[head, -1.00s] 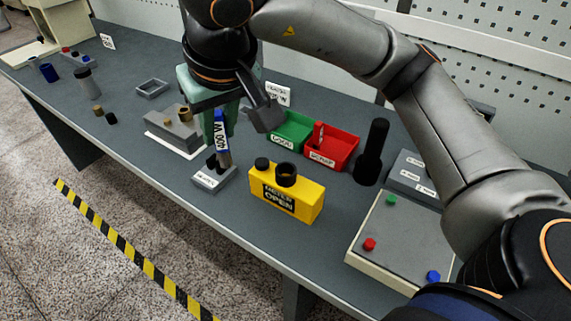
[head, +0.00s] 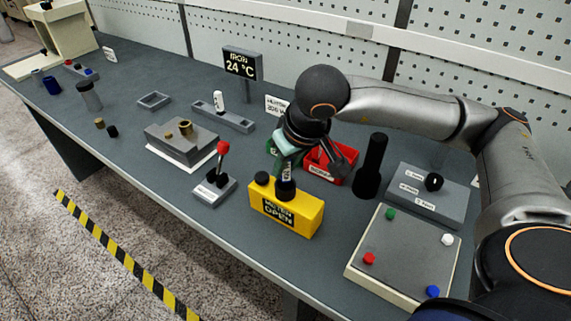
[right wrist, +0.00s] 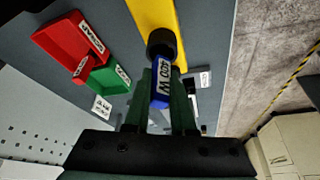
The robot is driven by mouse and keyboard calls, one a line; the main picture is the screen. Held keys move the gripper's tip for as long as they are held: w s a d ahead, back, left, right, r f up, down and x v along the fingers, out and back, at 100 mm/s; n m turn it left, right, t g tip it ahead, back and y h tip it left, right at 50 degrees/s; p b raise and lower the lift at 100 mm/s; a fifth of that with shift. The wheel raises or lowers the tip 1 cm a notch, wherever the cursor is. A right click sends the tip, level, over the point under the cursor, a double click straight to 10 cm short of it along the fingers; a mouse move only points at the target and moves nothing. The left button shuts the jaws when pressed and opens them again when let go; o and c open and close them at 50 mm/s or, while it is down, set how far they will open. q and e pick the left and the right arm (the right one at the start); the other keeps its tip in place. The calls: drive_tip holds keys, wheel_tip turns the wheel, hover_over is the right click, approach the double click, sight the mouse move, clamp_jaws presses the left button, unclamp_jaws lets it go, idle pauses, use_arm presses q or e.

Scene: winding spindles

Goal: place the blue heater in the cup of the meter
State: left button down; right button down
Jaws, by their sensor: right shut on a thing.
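The blue heater, with a white "400 W" label, shows in the right wrist view (right wrist: 160,88) between the fingers of my right gripper (right wrist: 160,100), which is shut on it. In the head view my right gripper (head: 287,165) is above the yellow meter (head: 300,213), marked "METER OPEN". The black cup (head: 285,190) on the meter's top is right under the gripper, and it also shows in the right wrist view (right wrist: 162,38) just past the heater's end. I cannot tell whether the heater's tip is inside the cup. My left gripper is out of view.
A lever stand with a red knob (head: 222,150) is left of the meter. A red tray (head: 338,168) and a partly hidden green tray lie behind it. A black post (head: 371,165) and a button panel (head: 398,258) stand to the right.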

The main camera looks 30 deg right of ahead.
drive_tip(key=shift+f, duration=0.25)
drive_tip(key=shift+f, duration=0.15)
drive_tip(key=c, duration=0.8)
unclamp_jaws()
drive_tip(key=shift+o, duration=0.2)
drive_tip(key=shift+r, duration=0.35)
drive_tip(key=v, duration=1.1)
drive_tip(key=shift+s+r, duration=0.25)
drive_tip(key=shift+r, duration=0.05)
